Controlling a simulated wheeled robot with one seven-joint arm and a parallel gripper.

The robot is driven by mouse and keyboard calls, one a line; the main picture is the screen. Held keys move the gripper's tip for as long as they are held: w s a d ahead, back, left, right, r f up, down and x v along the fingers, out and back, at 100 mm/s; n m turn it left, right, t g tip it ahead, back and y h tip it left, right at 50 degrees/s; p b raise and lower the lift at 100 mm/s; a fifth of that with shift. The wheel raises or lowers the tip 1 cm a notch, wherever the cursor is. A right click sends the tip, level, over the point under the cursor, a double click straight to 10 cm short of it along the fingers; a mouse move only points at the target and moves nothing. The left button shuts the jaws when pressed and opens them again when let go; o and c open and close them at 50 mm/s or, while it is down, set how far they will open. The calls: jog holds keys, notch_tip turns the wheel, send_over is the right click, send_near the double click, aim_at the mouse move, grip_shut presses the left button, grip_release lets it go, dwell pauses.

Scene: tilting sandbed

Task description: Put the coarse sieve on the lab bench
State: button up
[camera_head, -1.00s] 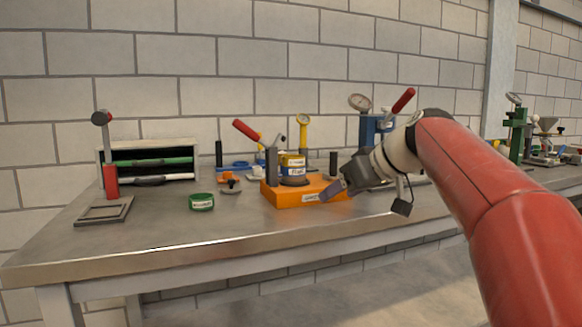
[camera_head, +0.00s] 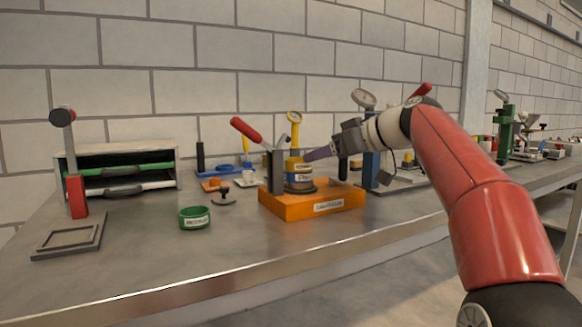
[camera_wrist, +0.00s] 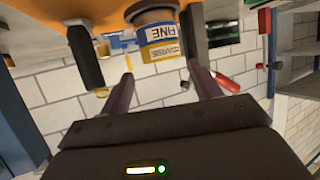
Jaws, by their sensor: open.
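A yellow sieve (camera_head: 297,166), its label seeming to read COARSE, sits on top of a blue sieve (camera_head: 299,178) on the orange shaker base (camera_head: 330,207). The wrist view is upside down; there the yellow sieve (camera_wrist: 162,52) lies below the blue sieve labelled FINE (camera_wrist: 158,33). My gripper (camera_head: 310,155) is open and empty, to the right of the stack at about its top. In the wrist view my gripper's two fingers (camera_wrist: 165,86) point toward the stack, and the yellow sieve is ahead between them. The lab bench (camera_head: 150,258) is grey metal.
A green ring-shaped sieve (camera_head: 194,218) lies on the bench left of the shaker. A blue press (camera_head: 370,165) stands right. The bench front is clear.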

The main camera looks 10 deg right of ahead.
aim_at(298, 166)
jog(key=p+x, duration=0.1)
jog(key=x, duration=0.5)
jog(key=shift+a+f, duration=0.1)
jog(key=shift+c, duration=0.4)
jog(key=c, duration=0.7)
